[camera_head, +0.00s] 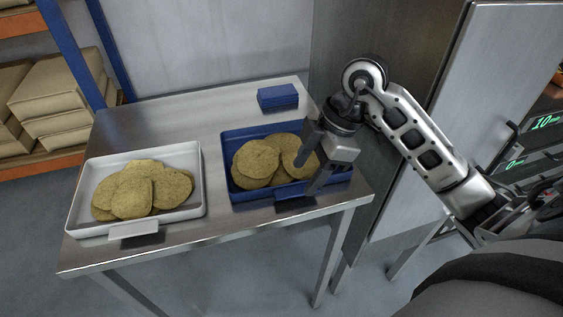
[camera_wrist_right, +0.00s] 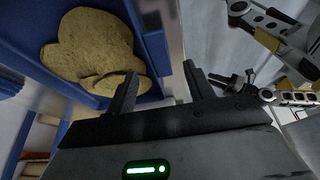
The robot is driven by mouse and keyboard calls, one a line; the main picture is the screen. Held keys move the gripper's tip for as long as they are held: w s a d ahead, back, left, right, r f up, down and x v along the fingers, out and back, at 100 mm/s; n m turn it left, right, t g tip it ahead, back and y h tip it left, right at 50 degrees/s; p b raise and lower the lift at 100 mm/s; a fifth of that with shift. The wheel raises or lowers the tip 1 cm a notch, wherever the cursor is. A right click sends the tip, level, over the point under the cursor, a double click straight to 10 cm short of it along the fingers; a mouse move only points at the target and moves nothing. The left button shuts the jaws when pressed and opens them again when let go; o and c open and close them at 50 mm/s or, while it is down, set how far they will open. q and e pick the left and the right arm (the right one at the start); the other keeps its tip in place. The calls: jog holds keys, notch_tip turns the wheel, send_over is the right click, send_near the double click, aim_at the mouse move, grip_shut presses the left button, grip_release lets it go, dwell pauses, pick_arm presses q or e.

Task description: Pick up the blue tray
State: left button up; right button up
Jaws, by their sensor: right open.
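The blue tray (camera_head: 238,194) sits on the right part of the metal table and holds several round yellow-brown chips (camera_head: 257,160). A small tab sticks out from its front edge. My right gripper (camera_head: 313,172) is at the tray's right end, fingers pointing down, and hides part of that end. In the right wrist view my right gripper (camera_wrist_right: 158,88) is open, with nothing seen gripped between its fingers. The tray's blue wall (camera_wrist_right: 62,75) and the chips (camera_wrist_right: 98,45) lie to the left there. I cannot tell whether a finger touches the tray. My left gripper is not in view.
A white tray (camera_head: 73,212) with similar chips stands on the table's left. A small blue block (camera_head: 278,97) lies behind the blue tray. The metal table (camera_head: 160,120) is bare at the back left. A metal cabinet (camera_head: 425,100) stands to the right.

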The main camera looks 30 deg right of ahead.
aim_at(297, 189)
jog(key=b+x, duration=0.2)
jog(key=x, duration=0.2)
jog(key=shift+b, duration=0.35)
jog(key=shift+r, duration=0.1)
jog(key=shift+f, duration=0.3)
jog(key=shift+r, duration=0.1)
grip_shut()
